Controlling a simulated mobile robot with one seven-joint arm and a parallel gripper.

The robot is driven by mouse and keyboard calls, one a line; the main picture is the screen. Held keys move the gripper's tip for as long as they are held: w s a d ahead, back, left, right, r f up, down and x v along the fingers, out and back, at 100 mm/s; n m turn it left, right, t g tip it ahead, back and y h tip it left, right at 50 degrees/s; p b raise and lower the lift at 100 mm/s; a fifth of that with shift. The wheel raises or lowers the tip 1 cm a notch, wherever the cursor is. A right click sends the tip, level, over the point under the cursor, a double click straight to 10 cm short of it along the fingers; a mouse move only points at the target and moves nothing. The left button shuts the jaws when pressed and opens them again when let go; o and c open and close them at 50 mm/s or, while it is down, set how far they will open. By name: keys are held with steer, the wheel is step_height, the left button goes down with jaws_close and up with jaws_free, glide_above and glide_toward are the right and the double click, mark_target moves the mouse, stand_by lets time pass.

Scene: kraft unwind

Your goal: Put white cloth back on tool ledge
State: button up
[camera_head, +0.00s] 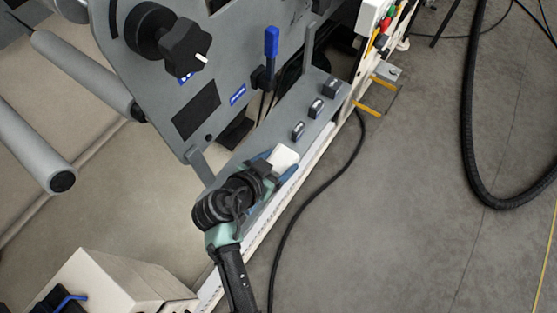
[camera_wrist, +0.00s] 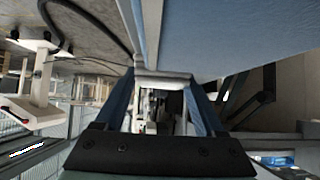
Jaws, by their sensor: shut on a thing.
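The white cloth (camera_head: 285,156) is a small pale block in the head view, held between the blue fingers of my gripper (camera_head: 277,164). In the wrist view the cloth (camera_wrist: 164,75) spans the gap between the two fingertips. The grey tool ledge (camera_head: 270,139) runs diagonally along the machine's lower side. My gripper and the cloth are over the ledge's near end. I cannot tell whether the cloth touches the ledge. The fingers and my arm hide part of the ledge.
Several small dark items, such as this one (camera_head: 298,130), sit farther up the ledge. A blue-handled tool (camera_head: 271,43) stands by the grey machine panel (camera_head: 215,75). A black cable (camera_head: 289,222) lies on the floor to the right, with open floor beyond. A beige box (camera_head: 110,285) is lower left.

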steer(key=shift+f, duration=0.2)
steer(key=o, duration=1.5)
steer(key=shift+c, duration=0.2)
steer(key=shift+r, duration=0.1)
steer(key=shift+r, duration=0.2)
steer(key=p+v, duration=0.2)
steer(key=v, duration=0.9)
steer(key=shift+s+a+r, duration=0.1)
steer(key=shift+a, duration=0.05)
steer(key=shift+s+a+r, duration=0.1)
steer(key=shift+s+r, duration=0.05)
steer(key=shift+s, duration=0.1)
